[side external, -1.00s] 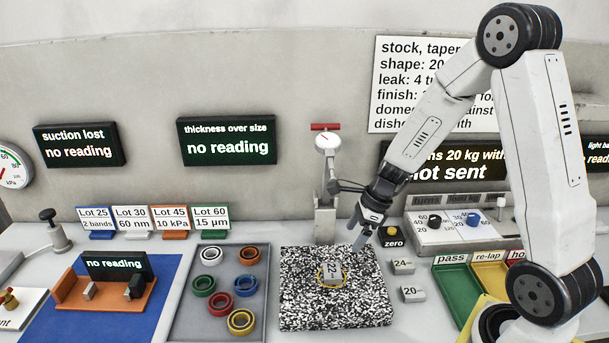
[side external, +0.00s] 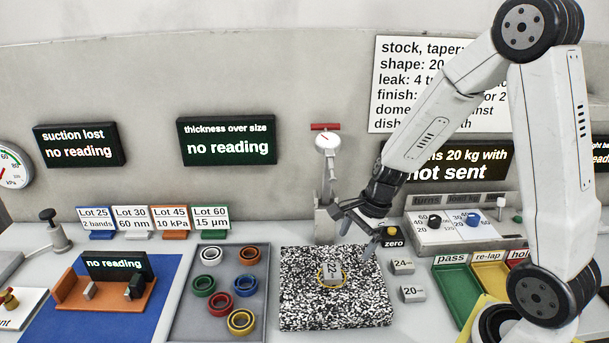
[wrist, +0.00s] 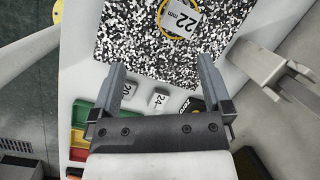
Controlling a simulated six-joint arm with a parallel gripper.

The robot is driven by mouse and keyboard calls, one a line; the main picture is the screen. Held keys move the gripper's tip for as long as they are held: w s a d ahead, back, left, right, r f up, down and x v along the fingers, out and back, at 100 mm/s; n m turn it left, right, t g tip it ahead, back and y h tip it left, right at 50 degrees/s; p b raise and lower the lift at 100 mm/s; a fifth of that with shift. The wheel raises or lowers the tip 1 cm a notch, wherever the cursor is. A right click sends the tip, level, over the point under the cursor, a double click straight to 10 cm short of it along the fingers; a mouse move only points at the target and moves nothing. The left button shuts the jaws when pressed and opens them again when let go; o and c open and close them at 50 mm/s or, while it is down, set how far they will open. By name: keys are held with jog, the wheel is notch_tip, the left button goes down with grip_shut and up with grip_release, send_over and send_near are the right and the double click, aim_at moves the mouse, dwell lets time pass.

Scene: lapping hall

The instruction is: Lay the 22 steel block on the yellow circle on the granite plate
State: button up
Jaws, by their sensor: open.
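The steel block marked 22 (side external: 331,272) lies on the yellow circle (side external: 333,287) on the speckled granite plate (side external: 298,308). The circle's line shows around the block. In the wrist view the 22 block (wrist: 188,18) is at the top, with part of the circle cut off by the frame edge. My gripper (side external: 357,230) is open and empty, above the plate's back right corner, up and to the right of the block and apart from it. In the wrist view its two fingers (wrist: 161,65) are spread wide with nothing between them.
Blocks marked 24 (side external: 402,267) and 20 (side external: 412,293) lie right of the plate. A dial gauge stand (side external: 326,180) rises behind it. A grey tray of coloured rings (side external: 183,322) is to the left. The green pass tray (side external: 455,290) is to the right.

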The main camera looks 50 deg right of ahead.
jog(key=s+a+r+n+h, duration=0.1)
jog(key=s+a+n, duration=0.2)
jog(key=n, duration=0.7)
jog(key=s+a+r+n+h, duration=0.1)
jog(key=s+a+n, duration=0.2)
jog(key=n, duration=0.7)
jog(key=shift+r, duration=0.4)
